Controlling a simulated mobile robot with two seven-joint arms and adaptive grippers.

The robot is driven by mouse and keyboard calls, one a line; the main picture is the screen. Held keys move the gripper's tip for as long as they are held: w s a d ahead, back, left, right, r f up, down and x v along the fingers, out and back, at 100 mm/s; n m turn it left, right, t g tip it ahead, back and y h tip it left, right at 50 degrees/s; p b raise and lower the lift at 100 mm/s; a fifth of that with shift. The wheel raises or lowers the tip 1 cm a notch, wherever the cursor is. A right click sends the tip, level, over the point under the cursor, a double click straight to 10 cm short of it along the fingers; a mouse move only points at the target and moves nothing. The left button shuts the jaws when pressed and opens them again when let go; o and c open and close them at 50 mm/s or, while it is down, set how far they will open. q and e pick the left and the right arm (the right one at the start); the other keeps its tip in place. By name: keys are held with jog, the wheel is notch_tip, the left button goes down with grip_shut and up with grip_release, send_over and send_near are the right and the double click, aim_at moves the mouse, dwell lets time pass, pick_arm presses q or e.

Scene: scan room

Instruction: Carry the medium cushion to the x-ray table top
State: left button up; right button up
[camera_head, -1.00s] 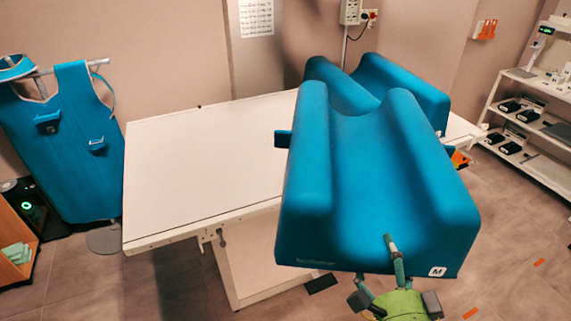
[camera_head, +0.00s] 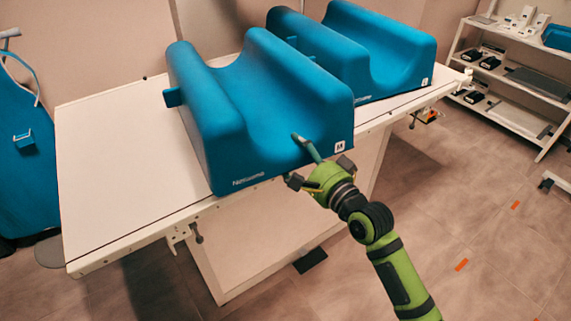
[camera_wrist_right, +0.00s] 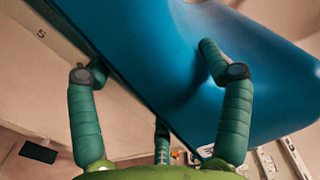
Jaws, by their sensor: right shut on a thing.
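The medium cushion (camera_head: 235,120) is a blue contoured block with a white M label on its near end. It is over the middle of the white x-ray table top (camera_head: 105,155), near the front edge. I cannot tell whether its underside fully touches the top. My right gripper (camera_head: 312,160) is shut on the cushion's near end, beside the label. In the right wrist view, one finger lies against the blue cushion (camera_wrist_right: 150,45) and the others are at its edge. My left gripper is not in view.
A similar blue cushion (camera_head: 385,50) stands on the table's right part, close beside the medium one. The left part of the top is clear. A blue apron (camera_head: 25,150) hangs at far left. White shelves (camera_head: 510,85) with devices stand at the back right.

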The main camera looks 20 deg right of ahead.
jog(key=shift+f, duration=0.6)
notch_tip(320, 180, down, 3)
jog(key=shift+f+b, duration=0.1)
jog(key=shift+b, duration=0.25)
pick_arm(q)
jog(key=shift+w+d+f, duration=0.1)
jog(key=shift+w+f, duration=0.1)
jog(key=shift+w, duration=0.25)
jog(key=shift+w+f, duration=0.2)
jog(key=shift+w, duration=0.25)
pick_arm(e)
jog(key=shift+w+f, duration=0.1)
jog(key=shift+f, duration=0.3)
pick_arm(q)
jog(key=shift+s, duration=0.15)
pick_arm(e)
jog(key=shift+f, duration=0.1)
jog(key=o, duration=1.6)
jog(key=shift+f, duration=0.3)
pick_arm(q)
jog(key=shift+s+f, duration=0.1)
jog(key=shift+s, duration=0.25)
pick_arm(e)
jog(key=shift+o, duration=0.2)
